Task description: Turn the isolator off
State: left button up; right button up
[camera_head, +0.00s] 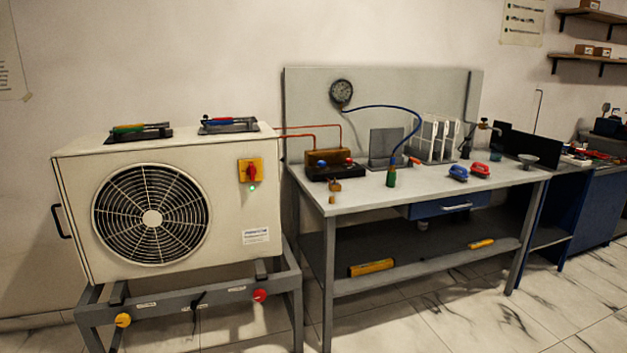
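The isolator (250,171) is a red rotary handle on a yellow plate at the right of the white outdoor unit's front. A small green light shows just below the handle. The handle looks roughly upright, but it is too small to read its marking. The white unit (228,205) has a large round black fan grille and stands on a grey metal frame. Neither of my grippers is in view, and nothing touches the isolator.
A grey workbench (350,196) stands right of the unit, holding a gauge with a blue hose (385,107) and several tools. Copper pipes (310,130) run between unit and bench. Tool trays (228,126) lie on the unit. Tiled floor (420,310) shows in front.

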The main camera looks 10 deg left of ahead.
aim_at(251, 170)
jog(key=u, duration=0.7)
jog(key=i, duration=0.45)
jog(key=u, duration=0.85)
jog(key=i, duration=0.8)
jog(key=z, duration=0.05)
